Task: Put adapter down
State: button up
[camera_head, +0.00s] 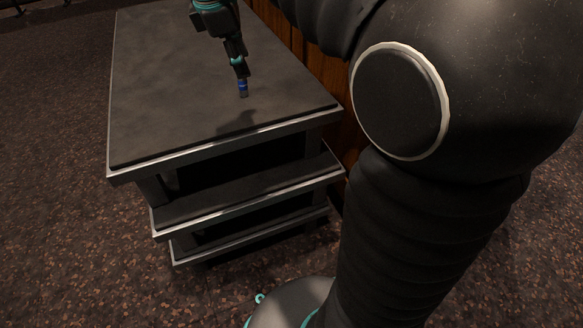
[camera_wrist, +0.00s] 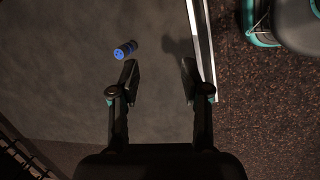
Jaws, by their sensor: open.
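The adapter is a small cylinder with a blue end and a dark grey end. In the head view the adapter (camera_head: 242,86) shows just below the fingers of my gripper (camera_head: 239,66), over the dark top of the desk unit (camera_head: 170,90). In the wrist view my gripper (camera_wrist: 159,70) is open, its two fingers wide apart with nothing between them. There the adapter (camera_wrist: 124,50) shows just beyond the tip of the left finger, outside the gap. I cannot tell whether it touches that finger.
The desk top is otherwise bare, with a light metal edge (camera_wrist: 202,45) to the right of my gripper in the wrist view. Lower shelves (camera_head: 250,187) stick out below the top. A wooden panel (camera_head: 325,72) stands along the right side. Speckled floor (camera_head: 60,200) lies around.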

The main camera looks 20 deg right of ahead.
jog(key=s+f+m+t+y, duration=0.1)
jog(key=s+f+m, duration=0.3)
jog(key=s, duration=0.3)
jog(key=s+d+f+m+t+y, duration=0.1)
jog(key=s+f+m, duration=0.3)
jog(key=s+m, duration=0.2)
jog(key=s+f+m+t+y, duration=0.1)
jog(key=s+f+m, duration=0.3)
jog(key=s, duration=0.4)
jog(key=shift+s+d+f+m+t, duration=0.15)
jog(key=shift+d+m+t, duration=0.15)
jog(key=shift+d+m, duration=0.15)
